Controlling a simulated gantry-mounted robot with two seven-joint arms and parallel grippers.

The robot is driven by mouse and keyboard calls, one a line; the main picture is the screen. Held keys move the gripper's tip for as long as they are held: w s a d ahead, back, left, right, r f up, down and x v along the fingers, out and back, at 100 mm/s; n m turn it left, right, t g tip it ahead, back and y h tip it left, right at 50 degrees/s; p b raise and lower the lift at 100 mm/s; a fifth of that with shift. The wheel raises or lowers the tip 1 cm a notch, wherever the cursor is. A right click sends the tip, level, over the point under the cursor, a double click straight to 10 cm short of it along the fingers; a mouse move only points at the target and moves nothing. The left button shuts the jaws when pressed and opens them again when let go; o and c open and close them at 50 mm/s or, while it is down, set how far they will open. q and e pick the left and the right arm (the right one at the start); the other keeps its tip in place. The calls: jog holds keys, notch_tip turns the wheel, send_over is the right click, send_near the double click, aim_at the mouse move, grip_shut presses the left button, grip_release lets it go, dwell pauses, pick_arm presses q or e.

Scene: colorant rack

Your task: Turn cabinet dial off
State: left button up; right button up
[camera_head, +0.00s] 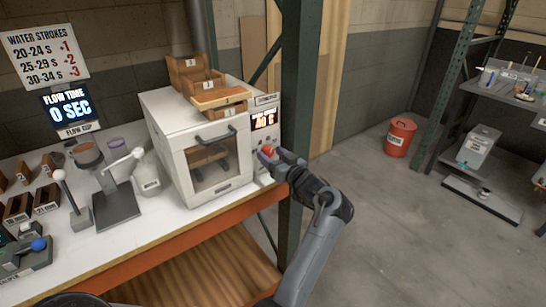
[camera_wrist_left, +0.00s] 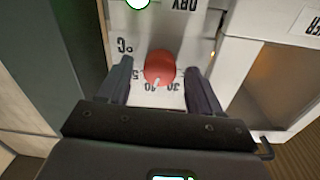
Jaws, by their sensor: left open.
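The cabinet (camera_head: 183,150) is a white box with a windowed door, standing on the bench. Its control panel is on the right side, with a red lit display (camera_head: 264,120). The dial is a red round knob, in the middle of the left wrist view (camera_wrist_left: 160,67), with a white mark on it and printed numbers around its lower side. My left gripper (camera_head: 268,153) is at the panel. In the left wrist view its two fingers (camera_wrist_left: 158,84) stand open on either side of the dial, with gaps visible. My right gripper is not in view.
A green post (camera_head: 300,90) rises close to the right of the cabinet and my arm. Wooden boxes (camera_head: 195,75) sit on the cabinet. Open floor lies right.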

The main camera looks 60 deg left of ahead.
pick_arm(q)
jog(key=c, duration=1.1)
jog(key=shift+o, duration=0.2)
jog(key=shift+n, duration=0.4)
jog(key=n+b, duration=0.1)
jog(key=n, duration=0.2)
jog(key=shift+f+n, duration=0.1)
jog(key=shift+n, duration=0.3)
jog(key=n+b, duration=0.2)
jog(key=n, duration=0.2)
jog(key=shift+f+n, duration=0.1)
jog(key=shift+n, duration=0.2)
jog(key=n+b, duration=0.3)
jog(key=n, duration=0.1)
jog(key=shift+n, duration=0.3)
jog(key=n+b, duration=0.3)
jog(key=n, duration=0.1)
jog(key=shift+g, duration=0.3)
jog(key=shift+n, duration=0.4)
